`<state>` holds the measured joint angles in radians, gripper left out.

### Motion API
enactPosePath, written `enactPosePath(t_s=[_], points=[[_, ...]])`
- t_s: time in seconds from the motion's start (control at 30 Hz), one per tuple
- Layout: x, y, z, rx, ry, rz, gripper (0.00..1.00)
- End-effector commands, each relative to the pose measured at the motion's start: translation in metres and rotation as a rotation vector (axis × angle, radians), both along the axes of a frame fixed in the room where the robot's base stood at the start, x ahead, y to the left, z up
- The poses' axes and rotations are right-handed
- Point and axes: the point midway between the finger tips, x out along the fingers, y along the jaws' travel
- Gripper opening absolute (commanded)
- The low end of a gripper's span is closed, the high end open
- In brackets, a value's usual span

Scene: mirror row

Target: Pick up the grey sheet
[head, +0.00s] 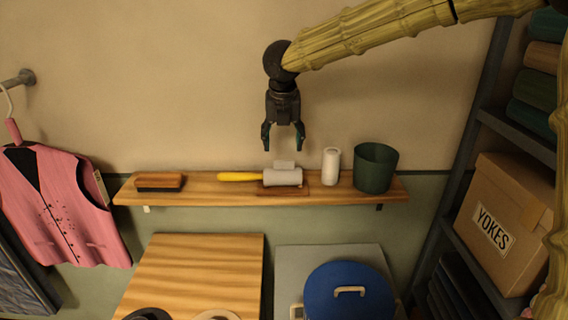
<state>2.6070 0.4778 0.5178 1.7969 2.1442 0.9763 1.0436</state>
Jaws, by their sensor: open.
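A lint roller with a yellow handle (238,177) and a pale grey roll (283,178) lies on the wooden wall shelf (222,193). A small pale grey sheet (284,164) shows just above the roll, at its back. I cannot tell whether it is joined to the roll or stands behind it. My gripper (283,146) points down above this sheet. Its jaws are open and empty, with the fingertips apart to either side and a little higher in the picture. Nothing hides the sheet from above; its lower edge is hidden by the roll.
On the shelf, a wooden brush (160,182) lies left; a white cylinder (331,166) and a dark green cup (375,167) stand right of the roller. A brown flat piece (300,190) lies under the roll. A wall rises behind. A box marked YOKES (506,222) stands far right.

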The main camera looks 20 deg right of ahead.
Motion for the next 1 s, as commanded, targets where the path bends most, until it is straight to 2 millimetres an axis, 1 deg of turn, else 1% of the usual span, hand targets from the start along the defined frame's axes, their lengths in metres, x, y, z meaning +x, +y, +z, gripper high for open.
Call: enactPosePath(t_s=[0.1,0.27,0.37,0.53,0.6,0.7,0.83,1.0], points=[[0.003,-0.001,-0.011,-0.001,0.002,0.001,0.64],[0.003,-0.001,-0.017,0.0,0.001,0.002,0.64],[0.003,-0.003,-0.024,-0.001,0.003,0.002,0.64],[0.002,-0.005,-0.045,-0.002,0.004,0.002,0.64],[0.005,-0.006,-0.055,-0.001,0.003,0.0,0.64],[0.008,-0.006,-0.063,0.0,0.001,0.001,0.64],[0.009,-0.007,-0.067,0.0,0.0,0.001,0.64],[0.009,-0.007,-0.067,0.0,0.0,0.001,0.64]])
